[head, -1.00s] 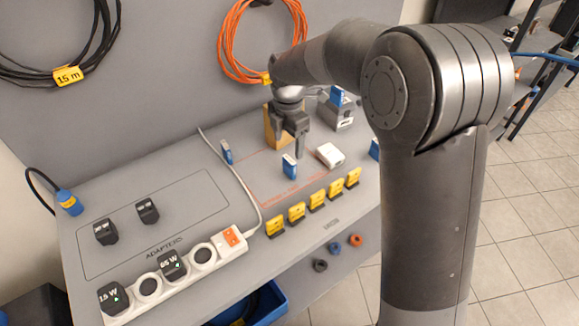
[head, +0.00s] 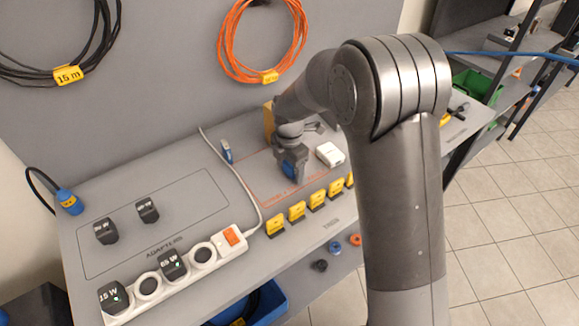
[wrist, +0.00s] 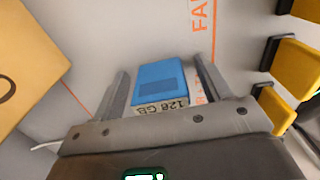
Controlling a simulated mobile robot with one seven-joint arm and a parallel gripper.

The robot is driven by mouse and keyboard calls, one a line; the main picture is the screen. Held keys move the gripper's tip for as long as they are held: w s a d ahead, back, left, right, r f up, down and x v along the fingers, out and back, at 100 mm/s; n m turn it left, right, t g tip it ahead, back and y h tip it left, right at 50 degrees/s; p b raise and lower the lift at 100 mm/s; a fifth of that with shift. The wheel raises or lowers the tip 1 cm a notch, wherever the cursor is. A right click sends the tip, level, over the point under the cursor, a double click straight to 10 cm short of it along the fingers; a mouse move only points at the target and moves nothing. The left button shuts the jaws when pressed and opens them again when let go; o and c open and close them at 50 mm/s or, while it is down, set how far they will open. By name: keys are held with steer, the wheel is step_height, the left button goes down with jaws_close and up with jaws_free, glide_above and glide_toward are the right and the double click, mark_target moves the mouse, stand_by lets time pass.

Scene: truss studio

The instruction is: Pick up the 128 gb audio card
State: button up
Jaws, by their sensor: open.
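The 128 GB card (wrist: 160,84) is a blue block with a white "128 GB" label, seen in the wrist view standing on the grey desk. My gripper (wrist: 162,72) is open, with one finger on either side of the card. I cannot tell whether either finger touches it. In the head view my gripper (head: 293,172) is low over the desk inside the red outline, and the blue card (head: 289,167) shows partly behind its fingers.
Another blue card (head: 227,151) stands to the left by the white cable. A white box (head: 330,154) lies close on the right. Yellow cards (head: 297,211) stand in a row at the front edge. A wooden block (head: 268,120) is behind. A power strip (head: 176,274) lies front left.

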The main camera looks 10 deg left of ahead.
steer(key=c, duration=1.1)
steer(key=shift+o, duration=0.2)
steer(key=shift+r, duration=0.1)
